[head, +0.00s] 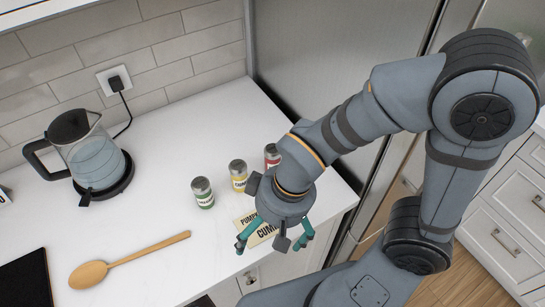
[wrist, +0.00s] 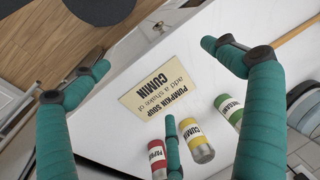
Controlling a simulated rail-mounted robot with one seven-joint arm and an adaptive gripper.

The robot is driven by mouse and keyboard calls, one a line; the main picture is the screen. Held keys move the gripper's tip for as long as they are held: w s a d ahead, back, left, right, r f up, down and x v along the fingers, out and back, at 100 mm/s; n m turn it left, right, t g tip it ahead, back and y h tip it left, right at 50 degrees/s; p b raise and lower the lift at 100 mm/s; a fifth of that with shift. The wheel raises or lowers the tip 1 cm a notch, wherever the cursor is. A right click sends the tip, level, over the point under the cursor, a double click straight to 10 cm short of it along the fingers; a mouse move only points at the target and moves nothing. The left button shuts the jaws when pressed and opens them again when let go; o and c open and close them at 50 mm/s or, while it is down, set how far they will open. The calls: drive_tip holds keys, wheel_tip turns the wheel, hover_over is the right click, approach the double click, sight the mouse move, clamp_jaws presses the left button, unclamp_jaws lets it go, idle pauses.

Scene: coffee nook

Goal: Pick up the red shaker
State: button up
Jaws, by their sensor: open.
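The red shaker (head: 271,156) stands upright on the white counter at the back right of a row of three, partly hidden by my arm. In the wrist view the red shaker (wrist: 157,159) is at the bottom, partly covered by my middle finger; its label seems to read paprika. My gripper (head: 270,244) is open and empty, above the counter's front edge, nearer the front than the shaker. In the wrist view its teal fingers (wrist: 155,62) are spread wide, with nothing between them but the view of the counter and card.
A yellow cumin shaker (head: 238,176) and a green shaker (head: 203,193) stand left of the red one. A card (wrist: 160,95) reading "Pumpkin soup, add a shake of cumin" lies in front. A kettle (head: 93,160) and wooden spoon (head: 92,274) are farther left. A fridge borders the counter's right.

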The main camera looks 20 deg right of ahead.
drive_tip(key=shift+c, duration=0.6)
drive_tip(key=c, duration=1)
drive_tip(key=shift+o, duration=0.2)
